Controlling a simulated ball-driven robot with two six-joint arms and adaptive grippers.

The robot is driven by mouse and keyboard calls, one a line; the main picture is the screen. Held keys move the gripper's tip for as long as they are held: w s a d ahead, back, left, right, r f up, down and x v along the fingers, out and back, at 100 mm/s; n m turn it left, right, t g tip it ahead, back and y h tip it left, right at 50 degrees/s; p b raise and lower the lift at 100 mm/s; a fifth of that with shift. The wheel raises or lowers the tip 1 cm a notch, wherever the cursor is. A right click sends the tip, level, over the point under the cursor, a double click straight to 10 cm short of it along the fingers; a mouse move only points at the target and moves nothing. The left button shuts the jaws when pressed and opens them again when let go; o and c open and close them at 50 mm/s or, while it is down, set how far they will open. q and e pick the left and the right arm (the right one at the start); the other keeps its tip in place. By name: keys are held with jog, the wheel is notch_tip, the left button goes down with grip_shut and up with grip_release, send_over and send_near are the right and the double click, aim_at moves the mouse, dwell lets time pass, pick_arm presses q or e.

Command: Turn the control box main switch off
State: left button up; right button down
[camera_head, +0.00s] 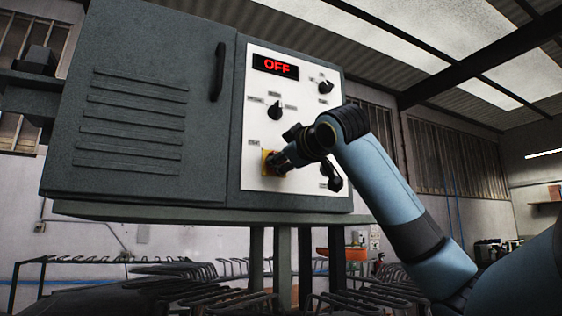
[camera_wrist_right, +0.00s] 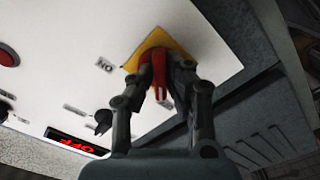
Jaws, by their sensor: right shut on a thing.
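The control box (camera_head: 140,110) is a dark grey cabinet with a white panel (camera_head: 258,105). Its display (camera_head: 275,66) reads OFF in red. The main switch is a red handle (camera_wrist_right: 158,62) on a yellow plate (camera_wrist_right: 188,48), low on the panel; the plate also shows in the head view (camera_head: 267,161). My right gripper (camera_head: 284,164) is at the plate, and in the right wrist view its two fingers (camera_wrist_right: 160,84) are on either side of the red handle, shut on it. In the head view the gripper hides most of the handle. My left gripper is not in view.
Black knobs sit higher on the panel, one near its middle (camera_head: 275,109) and one at upper right (camera_head: 325,87). The door handle (camera_head: 218,72) stands out left of the panel. Racks with curved bars (camera_head: 200,290) stand below the box.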

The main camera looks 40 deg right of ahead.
dwell(0.3)
jog(key=c, duration=1.3)
grip_release()
jog(key=shift+c, duration=0.2)
jog(key=v, duration=0.7)
jog(key=shift+s, duration=0.25)
